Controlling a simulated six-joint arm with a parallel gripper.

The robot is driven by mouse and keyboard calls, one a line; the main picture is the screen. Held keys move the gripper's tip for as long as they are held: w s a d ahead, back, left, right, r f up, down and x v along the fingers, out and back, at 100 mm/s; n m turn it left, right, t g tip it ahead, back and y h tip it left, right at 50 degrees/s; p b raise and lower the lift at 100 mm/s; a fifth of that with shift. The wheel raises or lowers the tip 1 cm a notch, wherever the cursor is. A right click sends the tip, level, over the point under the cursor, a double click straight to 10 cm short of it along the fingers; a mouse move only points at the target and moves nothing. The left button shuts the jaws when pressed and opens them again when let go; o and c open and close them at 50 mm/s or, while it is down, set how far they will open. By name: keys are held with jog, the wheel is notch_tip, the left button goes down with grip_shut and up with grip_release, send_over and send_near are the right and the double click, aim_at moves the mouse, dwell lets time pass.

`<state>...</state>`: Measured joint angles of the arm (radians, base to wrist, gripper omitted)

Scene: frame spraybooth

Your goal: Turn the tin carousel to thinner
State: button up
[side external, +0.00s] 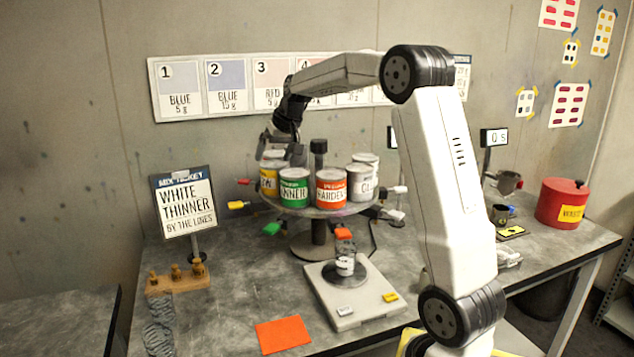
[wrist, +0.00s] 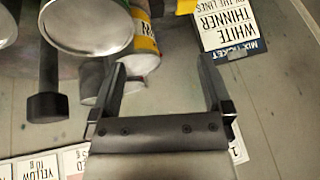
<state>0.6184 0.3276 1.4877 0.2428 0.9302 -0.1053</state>
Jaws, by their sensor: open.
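The tin carousel (side external: 318,212) is a round rack on a post, holding several tins. The green-labelled tin (side external: 294,190), partly read as "...NNER", sits front left. The orange-labelled tin (side external: 331,190), reading "HARDE...", sits front centre, roughly above the scale. A yellow-labelled tin (side external: 268,178) is at the left, and also shows in the wrist view (wrist: 142,48). Coloured handles stick out around the rim, among them a green one (side external: 271,229) and a yellow one (side external: 237,205). My gripper (side external: 270,142) is open at the carousel's back left, beside the tins; its spread fingers (wrist: 160,72) hold nothing.
A ticket reading "WHITE THINNER" (side external: 186,206) stands at the left. A scale (side external: 350,308) with a small jar (side external: 345,264) is in front of the carousel. The carousel's dark central knob (wrist: 47,103) rises above the tins. A red pot (side external: 563,204) stands far right.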

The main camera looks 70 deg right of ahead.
jog(key=s+a+f, duration=0.1)
jog(key=a+f, duration=0.3)
jog(key=a, duration=0.3)
jog(key=s+a+f+n, duration=0.1)
jog(key=a+f, duration=0.3)
jog(key=a, duration=0.2)
jog(key=shift+a+g+y, duration=0.3)
jog(key=shift+a+g, duration=0.05)
jog(key=shift+g, duration=0.05)
